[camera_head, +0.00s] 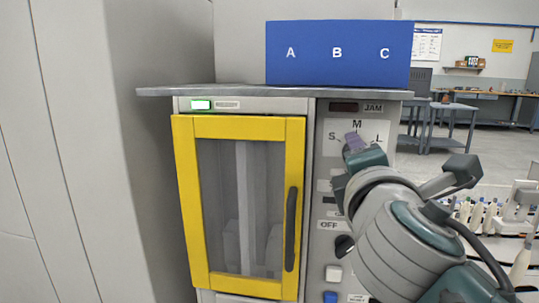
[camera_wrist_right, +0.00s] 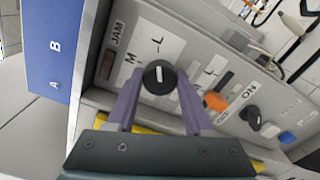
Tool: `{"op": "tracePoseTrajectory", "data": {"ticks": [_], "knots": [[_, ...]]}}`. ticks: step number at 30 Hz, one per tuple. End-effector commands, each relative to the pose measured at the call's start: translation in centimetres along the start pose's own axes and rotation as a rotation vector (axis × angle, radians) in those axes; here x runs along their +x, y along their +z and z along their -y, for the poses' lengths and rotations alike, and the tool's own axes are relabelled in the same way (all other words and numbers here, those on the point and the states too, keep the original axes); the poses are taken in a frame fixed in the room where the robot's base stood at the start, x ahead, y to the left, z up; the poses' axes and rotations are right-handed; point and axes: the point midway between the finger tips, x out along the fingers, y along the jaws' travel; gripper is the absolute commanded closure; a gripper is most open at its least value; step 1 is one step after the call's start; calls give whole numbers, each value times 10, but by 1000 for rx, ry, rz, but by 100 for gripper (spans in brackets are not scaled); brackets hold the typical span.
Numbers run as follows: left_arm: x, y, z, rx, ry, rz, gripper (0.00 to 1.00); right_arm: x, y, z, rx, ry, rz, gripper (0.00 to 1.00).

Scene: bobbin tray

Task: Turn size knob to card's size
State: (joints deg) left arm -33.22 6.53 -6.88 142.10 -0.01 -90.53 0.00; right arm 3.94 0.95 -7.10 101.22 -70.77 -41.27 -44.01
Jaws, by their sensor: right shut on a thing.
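The size knob (camera_wrist_right: 159,77) is black and round with a short white mark, on the grey panel of the machine. My right gripper (camera_wrist_right: 159,88) is shut on it, one purple finger on each side. In the wrist view the white mark seems to line up with the letter L (camera_wrist_right: 158,41); M (camera_wrist_right: 130,57) is to its left. In the head view my right gripper (camera_head: 355,143) covers the knob below the letters S (camera_head: 332,135), M (camera_head: 357,124) and L (camera_head: 376,138). I can make out no size card. My left gripper is not in view.
A yellow-framed door (camera_head: 240,126) with a dark handle is shut left of the panel. A blue box (camera_head: 338,70) lettered A, B, C stands on top. Below the knob are an orange part (camera_wrist_right: 215,101), another black knob (camera_wrist_right: 252,115) and a blue button (camera_wrist_right: 288,137).

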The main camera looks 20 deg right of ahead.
Motion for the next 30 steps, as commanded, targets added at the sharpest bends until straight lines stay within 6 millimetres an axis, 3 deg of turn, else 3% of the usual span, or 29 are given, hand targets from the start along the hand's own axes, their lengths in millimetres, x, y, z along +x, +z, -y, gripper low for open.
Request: {"op": "tracePoseTrajectory", "data": {"ticks": [7,8,15,24,30], "knots": [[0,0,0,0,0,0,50,0,0,0,0,-1,-1,100],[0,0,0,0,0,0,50,0,0,0,0,-1,-1,47],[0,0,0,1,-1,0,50,0,0,0,-1,-1,0,20],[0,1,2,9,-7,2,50,-2,0,0,-1,-1,-1,18],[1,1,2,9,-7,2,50,-32,-1,2,1,-3,-3,18]]}}
